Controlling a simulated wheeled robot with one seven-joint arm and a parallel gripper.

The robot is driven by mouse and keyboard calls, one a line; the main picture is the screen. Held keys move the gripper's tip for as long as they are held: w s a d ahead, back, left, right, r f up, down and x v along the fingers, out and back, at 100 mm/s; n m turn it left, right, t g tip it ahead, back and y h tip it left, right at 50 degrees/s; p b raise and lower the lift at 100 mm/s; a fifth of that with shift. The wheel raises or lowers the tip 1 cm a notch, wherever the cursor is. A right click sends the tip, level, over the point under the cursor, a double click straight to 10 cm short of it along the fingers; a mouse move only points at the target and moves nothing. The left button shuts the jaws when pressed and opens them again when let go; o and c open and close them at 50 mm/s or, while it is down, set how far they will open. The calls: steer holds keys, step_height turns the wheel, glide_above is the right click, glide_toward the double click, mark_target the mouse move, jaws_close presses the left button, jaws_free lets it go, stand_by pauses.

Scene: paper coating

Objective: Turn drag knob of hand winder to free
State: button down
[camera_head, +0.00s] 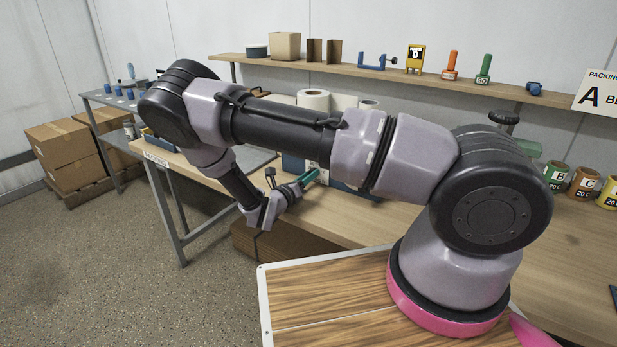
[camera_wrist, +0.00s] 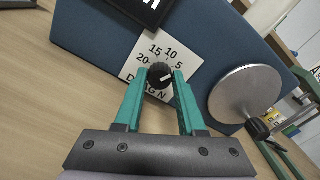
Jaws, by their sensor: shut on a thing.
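The black drag knob (camera_wrist: 159,75) sits on a white dial plate (camera_wrist: 142,56) on the blue body of the hand winder (camera_wrist: 92,36). The plate shows 5, 10, 15, 20 and partly hidden lettering. A pale pointer mark on the knob points right and slightly up, a little below the 5. No "free" mark is readable. My gripper (camera_wrist: 161,72) has its teal fingers shut on the knob, one on each side. In the head view, my gripper (camera_head: 311,177) reaches the blue winder on the bench, and my arm hides much of it.
A round silver disc (camera_wrist: 245,93) with a black knob (camera_wrist: 257,128) stands right of the dial, close to my right finger. The wooden bench (camera_wrist: 35,90) is clear at left. A shelf (camera_head: 390,73) with small items runs above the bench.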

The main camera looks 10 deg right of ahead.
steer(key=m, duration=1.2)
steer(key=shift+s, duration=0.1)
steer(key=shift+m, duration=0.3)
stand_by(0.3)
steer(key=c, duration=0.5)
jaws_free()
steer(key=v, duration=1)
steer(key=shift+s+a, duration=0.25)
steer(key=shift+s, duration=0.05)
